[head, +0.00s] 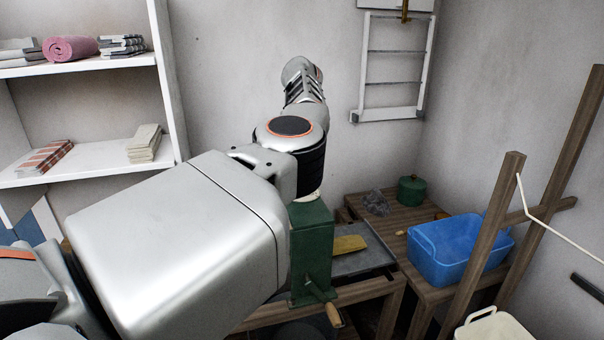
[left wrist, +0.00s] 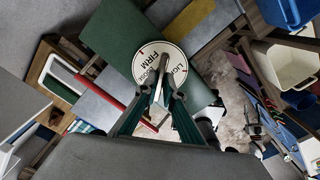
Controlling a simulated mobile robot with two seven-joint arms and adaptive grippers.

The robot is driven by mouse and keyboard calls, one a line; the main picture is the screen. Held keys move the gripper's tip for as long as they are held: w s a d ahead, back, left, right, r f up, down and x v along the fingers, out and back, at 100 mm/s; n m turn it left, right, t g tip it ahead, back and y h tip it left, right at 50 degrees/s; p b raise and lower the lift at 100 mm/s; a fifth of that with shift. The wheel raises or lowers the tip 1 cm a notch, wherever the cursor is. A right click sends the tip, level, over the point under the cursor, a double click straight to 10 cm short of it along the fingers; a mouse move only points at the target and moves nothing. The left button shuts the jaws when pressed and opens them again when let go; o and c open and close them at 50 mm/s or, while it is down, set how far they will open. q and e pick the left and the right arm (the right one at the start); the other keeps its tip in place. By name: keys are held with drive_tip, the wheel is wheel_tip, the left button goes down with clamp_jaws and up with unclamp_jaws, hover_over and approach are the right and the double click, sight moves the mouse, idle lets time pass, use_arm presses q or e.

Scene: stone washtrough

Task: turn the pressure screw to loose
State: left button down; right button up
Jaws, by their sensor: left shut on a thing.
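The green wringer housing (head: 311,250) stands upright beside the bench in the head view, with a crank and wooden handle (head: 333,314) low on its front. In the left wrist view the green housing (left wrist: 112,35) carries a round white dial (left wrist: 172,53) lettered FIRM, LIGHT and LOOSE. The pressure screw's pale bar (left wrist: 163,66) crosses the dial; which word it marks I cannot tell. My left gripper (left wrist: 160,98) is shut on the screw at the dial. In the head view my arm hides this gripper and the screw. My right gripper is not seen.
A blue tub (head: 455,250) and a green pot (head: 411,190) stand on the wooden bench at right. A yellow cloth (head: 349,244) lies on the grey board behind the housing. Wooden posts (head: 483,240) rise at right; white shelves (head: 85,172) stand at left.

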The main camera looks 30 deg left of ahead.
use_arm(q)
drive_tip(key=m, duration=0.6)
drive_tip(key=shift+r+m, duration=0.1)
drive_tip(key=shift+m, duration=0.3)
idle(0.4)
drive_tip(key=c, duration=2.2)
unclamp_jaws()
drive_tip(key=shift+o, duration=0.2)
wheel_tip(320, 180, up, 12)
